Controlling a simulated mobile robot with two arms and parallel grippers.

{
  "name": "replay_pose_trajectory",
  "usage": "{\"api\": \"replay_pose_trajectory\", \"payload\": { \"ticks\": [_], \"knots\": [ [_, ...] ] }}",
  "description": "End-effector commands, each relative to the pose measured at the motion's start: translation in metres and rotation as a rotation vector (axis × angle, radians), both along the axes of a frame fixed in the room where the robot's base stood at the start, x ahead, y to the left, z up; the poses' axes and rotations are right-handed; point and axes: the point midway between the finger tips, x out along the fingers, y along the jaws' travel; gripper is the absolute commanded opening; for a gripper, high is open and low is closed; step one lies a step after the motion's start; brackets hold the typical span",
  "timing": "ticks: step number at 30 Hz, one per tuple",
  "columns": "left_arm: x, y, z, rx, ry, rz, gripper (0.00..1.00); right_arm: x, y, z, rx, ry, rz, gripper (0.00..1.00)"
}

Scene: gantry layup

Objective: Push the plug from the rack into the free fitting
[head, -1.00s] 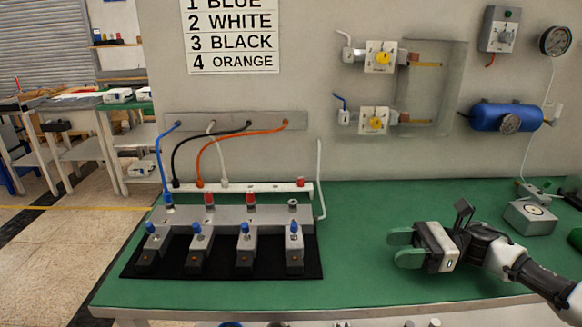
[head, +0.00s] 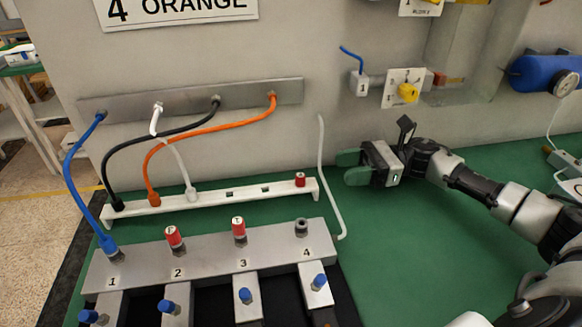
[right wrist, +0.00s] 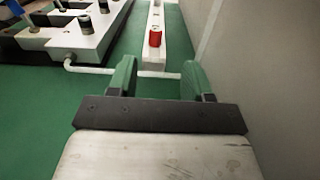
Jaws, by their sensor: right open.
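The red plug (head: 300,179) stands upright at the right end of the white rack (head: 225,196). The plug also shows in the right wrist view (right wrist: 155,38), ahead of the fingers and roughly between them. The free fitting (head: 301,227) is the bare one with a dark opening at number 4 on the grey block (head: 205,253). My right gripper (head: 351,167) is open and empty, to the right of the plug and apart from it. Its green fingers show in the right wrist view (right wrist: 160,78). My left gripper is not in view.
Red plugs sit in fittings 2 (head: 174,238) and 3 (head: 239,231); a blue hose (head: 73,165) joins fitting 1. Black, orange and white hose ends sit in the rack. A loose white tube (head: 325,180) rises between rack and gripper. The wall is close behind. Green bench right of the block is clear.

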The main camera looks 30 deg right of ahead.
Motion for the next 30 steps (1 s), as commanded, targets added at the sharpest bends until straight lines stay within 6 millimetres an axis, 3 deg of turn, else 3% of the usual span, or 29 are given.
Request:
{"api": "replay_pose_trajectory", "payload": {
  "ticks": [10,14,24,30],
  "knots": [
    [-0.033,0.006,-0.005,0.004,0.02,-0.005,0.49,0.012,0.048,0.002,0.002,-0.001,0.003,0.5],
    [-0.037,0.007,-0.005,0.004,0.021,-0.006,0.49,0.013,0.055,0.002,0.001,0.0,0.002,0.5],
    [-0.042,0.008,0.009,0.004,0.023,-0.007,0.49,0.021,0.1,0.002,0.002,-0.001,0.002,0.5],
    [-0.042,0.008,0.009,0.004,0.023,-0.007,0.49,0.022,0.104,-0.001,0.0,0.0,0.001,0.5]
  ]
}}
